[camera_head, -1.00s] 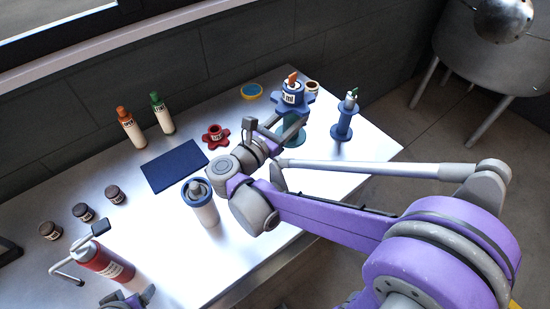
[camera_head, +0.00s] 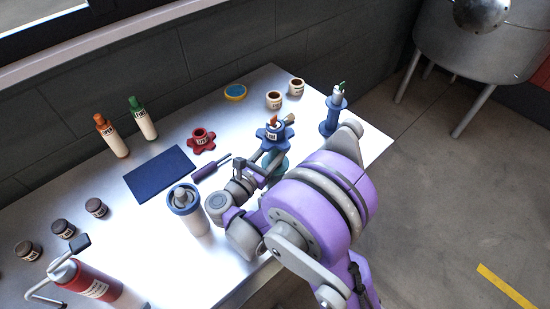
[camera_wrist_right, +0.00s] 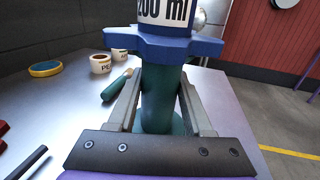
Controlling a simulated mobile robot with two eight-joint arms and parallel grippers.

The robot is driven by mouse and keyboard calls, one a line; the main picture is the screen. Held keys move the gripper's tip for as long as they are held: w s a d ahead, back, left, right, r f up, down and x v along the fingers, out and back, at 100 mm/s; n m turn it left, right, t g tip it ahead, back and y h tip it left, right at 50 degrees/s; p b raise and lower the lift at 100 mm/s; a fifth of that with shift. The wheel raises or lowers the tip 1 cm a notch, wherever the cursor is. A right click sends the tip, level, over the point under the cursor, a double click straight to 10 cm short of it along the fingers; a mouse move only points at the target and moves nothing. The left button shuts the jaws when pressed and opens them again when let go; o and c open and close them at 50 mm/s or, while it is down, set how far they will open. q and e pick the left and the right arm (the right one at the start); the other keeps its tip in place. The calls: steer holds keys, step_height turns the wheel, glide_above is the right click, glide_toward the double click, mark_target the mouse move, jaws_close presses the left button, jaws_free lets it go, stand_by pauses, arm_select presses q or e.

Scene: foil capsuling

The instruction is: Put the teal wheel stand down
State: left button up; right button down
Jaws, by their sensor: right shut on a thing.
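The teal wheel stand (camera_head: 277,160) is a teal column with a blue star-shaped top and a white-labelled, orange-tipped item seated on it. In the right wrist view the teal column (camera_wrist_right: 160,95) stands upright between the fingers, under the blue star (camera_wrist_right: 140,45) and a "200 ml" label. My right gripper (camera_wrist_right: 160,108) is shut on the column; it also shows in the head view (camera_head: 262,172). The stand is over the table's right part. I cannot tell whether its foot touches the tabletop. My left gripper is out of view.
A blue stand (camera_head: 331,118) is to the right. Two small jars (camera_head: 274,100) (camera_head: 296,87) and a green-handled tool (camera_wrist_right: 117,86) lie behind. A purple tool (camera_head: 212,168), red star-shaped piece (camera_head: 201,140), blue mat (camera_head: 158,173) and blue-topped canister (camera_head: 188,207) are left.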

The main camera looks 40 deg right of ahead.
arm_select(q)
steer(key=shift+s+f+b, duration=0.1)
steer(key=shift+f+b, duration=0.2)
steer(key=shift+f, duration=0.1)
arm_select(e)
steer(key=shift+f, duration=1.8)
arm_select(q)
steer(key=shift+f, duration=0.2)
arm_select(e)
steer(key=shift+f, duration=0.15)
steer(key=shift+c, duration=1.6)
jaws_free()
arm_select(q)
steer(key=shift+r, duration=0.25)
arm_select(e)
steer(key=shift+r, duration=0.2)
steer(key=shift+f, duration=0.1)
